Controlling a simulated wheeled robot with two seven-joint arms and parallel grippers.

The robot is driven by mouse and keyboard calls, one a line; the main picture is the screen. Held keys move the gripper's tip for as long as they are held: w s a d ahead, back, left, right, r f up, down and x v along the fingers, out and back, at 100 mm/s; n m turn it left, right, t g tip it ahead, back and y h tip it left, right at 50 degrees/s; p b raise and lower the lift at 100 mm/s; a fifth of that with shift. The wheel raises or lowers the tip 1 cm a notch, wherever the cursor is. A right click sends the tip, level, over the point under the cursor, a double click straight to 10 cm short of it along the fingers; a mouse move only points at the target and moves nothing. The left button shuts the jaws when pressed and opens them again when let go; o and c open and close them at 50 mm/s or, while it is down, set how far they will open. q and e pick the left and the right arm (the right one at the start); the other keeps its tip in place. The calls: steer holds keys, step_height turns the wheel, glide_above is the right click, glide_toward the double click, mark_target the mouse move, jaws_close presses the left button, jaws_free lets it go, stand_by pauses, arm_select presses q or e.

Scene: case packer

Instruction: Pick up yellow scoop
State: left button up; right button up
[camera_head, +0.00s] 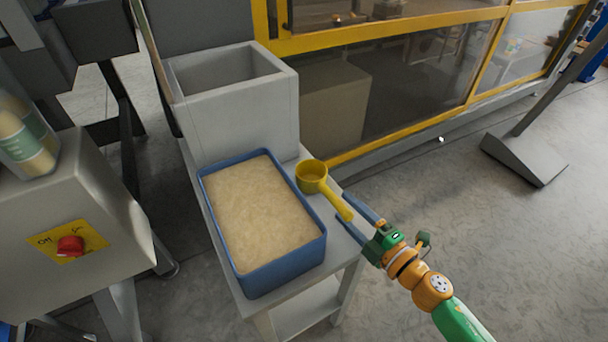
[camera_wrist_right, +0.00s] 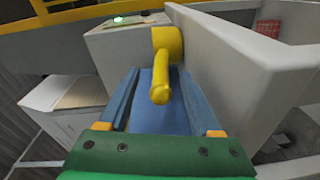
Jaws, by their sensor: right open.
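The yellow scoop (camera_head: 312,177) lies on the grey table, right beside the blue bin (camera_head: 268,276). Its handle points toward my right gripper (camera_head: 345,205). That gripper is open, with its two blue fingers reaching toward the handle's end. In the right wrist view, the scoop (camera_wrist_right: 166,45) stands ahead with its handle lined up between the open fingers (camera_wrist_right: 156,70). I cannot tell whether either finger touches it. My left gripper is in neither view.
The blue bin is full of pale grains. A grey box (camera_head: 235,110) stands behind it on the narrow table (camera_head: 290,298). A yellow-framed machine guard (camera_head: 400,130) runs along the back. A control box with a red knob (camera_head: 70,246) is at left.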

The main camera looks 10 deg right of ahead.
mark_target(330, 197)
steer(key=shift+w+a+r, duration=0.1)
steer(key=shift+w+a, duration=0.15)
steer(key=shift+w, duration=0.2)
steer(key=x, duration=0.5)
steer(key=shift+w+a+f, duration=0.1)
steer(key=shift+a+f, duration=0.15)
steer(key=shift+c, duration=0.9)
jaws_close()
